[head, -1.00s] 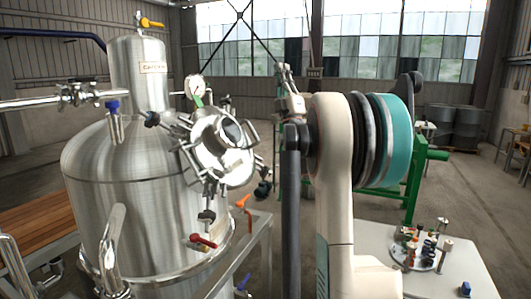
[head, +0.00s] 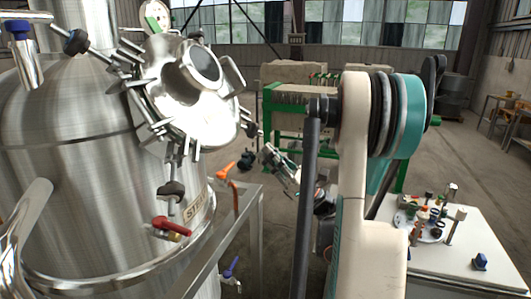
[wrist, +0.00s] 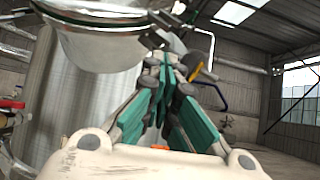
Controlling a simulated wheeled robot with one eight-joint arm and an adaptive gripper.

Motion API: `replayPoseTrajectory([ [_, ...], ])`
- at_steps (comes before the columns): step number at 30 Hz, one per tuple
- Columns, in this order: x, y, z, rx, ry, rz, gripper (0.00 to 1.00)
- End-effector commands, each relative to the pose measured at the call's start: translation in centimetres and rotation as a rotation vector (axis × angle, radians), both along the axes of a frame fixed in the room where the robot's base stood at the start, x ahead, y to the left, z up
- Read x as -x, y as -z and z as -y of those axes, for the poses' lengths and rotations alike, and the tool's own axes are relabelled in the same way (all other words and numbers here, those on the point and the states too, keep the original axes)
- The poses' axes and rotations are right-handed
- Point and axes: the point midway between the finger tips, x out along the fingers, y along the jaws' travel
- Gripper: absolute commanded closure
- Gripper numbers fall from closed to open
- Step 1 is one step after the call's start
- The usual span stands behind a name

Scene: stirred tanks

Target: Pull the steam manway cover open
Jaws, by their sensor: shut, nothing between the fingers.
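The steam manway cover (head: 215,118) is a round, shiny steel lid with a dark round glass in it. It sits tilted on the upper side of the steel tank (head: 75,185), ringed by several clamps, and looks closed. A bent loop handle (head: 234,76) stands at its right edge. My gripper (head: 269,152) is right of and below the cover in the head view, apart from it. In the wrist view my gripper (wrist: 172,62) is shut and empty. A round steel part (wrist: 100,45), seemingly the manway, is at upper left there, close beside the fingers.
A red-handled valve (head: 172,227) and an orange-handled valve (head: 229,170) stick out below the cover, by a metal frame (head: 262,235). A white table (head: 455,255) with small parts stands at the right. Green-framed equipment (head: 300,110) stands behind. Floor between is open.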

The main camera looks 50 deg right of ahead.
Motion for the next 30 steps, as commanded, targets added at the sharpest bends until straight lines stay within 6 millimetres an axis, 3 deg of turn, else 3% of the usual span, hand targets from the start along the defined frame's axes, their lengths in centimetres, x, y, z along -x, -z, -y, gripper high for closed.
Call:
replayPoseTrajectory([
  [13,-5.1,-4.4,-2.1,-0.002,-0.003,0.000,1.00],
  [30,-5.7,-5.1,-2.3,-0.001,0.002,0.001,1.00],
])
